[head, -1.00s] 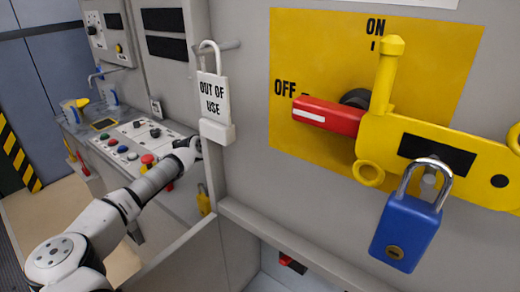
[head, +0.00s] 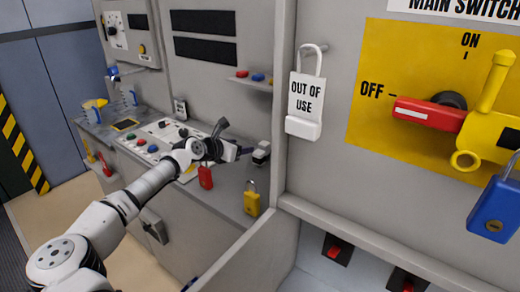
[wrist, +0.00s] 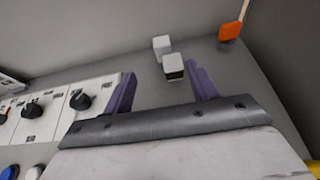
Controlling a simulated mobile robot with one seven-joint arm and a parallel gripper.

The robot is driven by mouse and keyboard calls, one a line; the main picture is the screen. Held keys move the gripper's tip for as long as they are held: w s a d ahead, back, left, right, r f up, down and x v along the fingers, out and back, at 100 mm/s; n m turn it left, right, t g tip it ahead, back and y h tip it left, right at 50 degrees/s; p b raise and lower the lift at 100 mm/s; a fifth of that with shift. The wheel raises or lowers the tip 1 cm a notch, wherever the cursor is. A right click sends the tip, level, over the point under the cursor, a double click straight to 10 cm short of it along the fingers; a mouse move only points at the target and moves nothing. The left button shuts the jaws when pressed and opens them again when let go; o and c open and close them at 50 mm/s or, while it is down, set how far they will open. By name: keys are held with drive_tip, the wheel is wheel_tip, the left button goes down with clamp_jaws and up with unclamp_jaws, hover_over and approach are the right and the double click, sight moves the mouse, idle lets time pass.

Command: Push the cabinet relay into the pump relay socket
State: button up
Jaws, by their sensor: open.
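Two small white blocks, a nearer one with a dark face (wrist: 173,69) and one behind it (wrist: 161,45), stand on the grey bench in the wrist view. A white and dark block (head: 261,149) also shows on the bench in the head view. They look like relays, but I cannot tell which is the cabinet relay. My gripper (head: 233,139) is open and empty, to the left of the block in the head view. In the wrist view its purple fingers (wrist: 160,70) are apart, with the blocks beyond the tips. I cannot make out the pump relay socket.
A red padlock (head: 205,178) and a yellow padlock (head: 251,202) are near my gripper. A button panel (head: 150,140) lies to the left. An orange object (wrist: 230,31) is at the bench's far side. A grey cabinet wall (head: 325,170) with a switch stands right.

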drive_tip(key=p, duration=0.2)
approach(263, 144)
drive_tip(key=x, duration=0.3)
drive_tip(key=shift+r, duration=0.1)
drive_tip(key=p+x, duration=0.2)
drive_tip(key=x, duration=0.2)
drive_tip(key=shift+d, duration=0.15)
drive_tip(key=shift+w+d+f, duration=0.25)
drive_tip(key=shift+w+f, duration=0.15)
drive_tip(key=shift+w, duration=0.1)
drive_tip(key=c, duration=1.1)
drive_tip(key=shift+o, duration=0.2)
drive_tip(key=shift+r, duration=0.1)
